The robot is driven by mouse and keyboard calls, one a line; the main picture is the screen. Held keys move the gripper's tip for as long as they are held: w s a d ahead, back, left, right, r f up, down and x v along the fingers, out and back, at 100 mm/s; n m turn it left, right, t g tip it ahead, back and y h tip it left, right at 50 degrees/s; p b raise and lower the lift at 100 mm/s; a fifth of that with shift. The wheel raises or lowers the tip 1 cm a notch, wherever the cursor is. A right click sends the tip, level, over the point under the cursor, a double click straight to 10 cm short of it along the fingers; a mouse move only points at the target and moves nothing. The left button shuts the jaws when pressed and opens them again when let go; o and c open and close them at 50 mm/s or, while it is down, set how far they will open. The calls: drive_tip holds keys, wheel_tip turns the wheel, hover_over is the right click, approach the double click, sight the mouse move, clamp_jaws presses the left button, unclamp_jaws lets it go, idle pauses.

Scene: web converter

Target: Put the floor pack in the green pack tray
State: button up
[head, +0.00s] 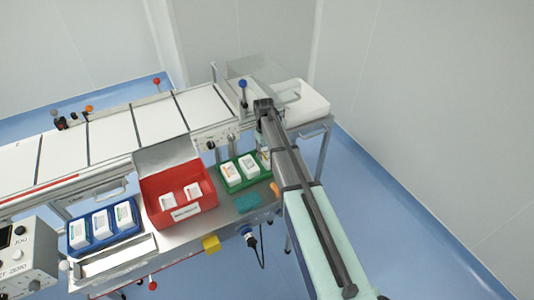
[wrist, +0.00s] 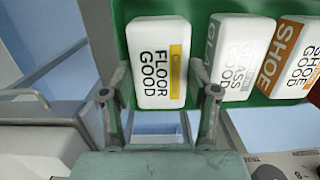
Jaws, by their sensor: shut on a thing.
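The floor pack (wrist: 155,65) is a white block with a yellow strip, marked FLOOR GOOD in the wrist view. My gripper (wrist: 159,82) is shut on it, one finger on each side. The green pack tray (wrist: 200,30) lies behind the pack in that view; I cannot tell whether the pack touches its bottom. In the head view the green tray (head: 231,187) stands on the bench, with my gripper (head: 264,152) at its right end. My arm partly hides the held pack there.
A glass pack (wrist: 238,60) and a shoe pack (wrist: 290,60) sit in the green tray, beside the held pack. Left of it are a red box (head: 160,187) with two packs and a blue tray (head: 77,238) with several packs. The conveyor (head: 110,135) runs behind.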

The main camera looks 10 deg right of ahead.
sight(265, 152)
drive_tip(key=shift+f, duration=0.35)
drive_tip(key=shift+f, duration=0.15)
drive_tip(key=o, duration=1.3)
drive_tip(key=shift+c, duration=0.2)
wheel_tip(265, 152, up, 12)
drive_tip(key=w+b, duration=0.1)
drive_tip(key=b, duration=0.2)
drive_tip(key=shift+w+a, duration=0.2)
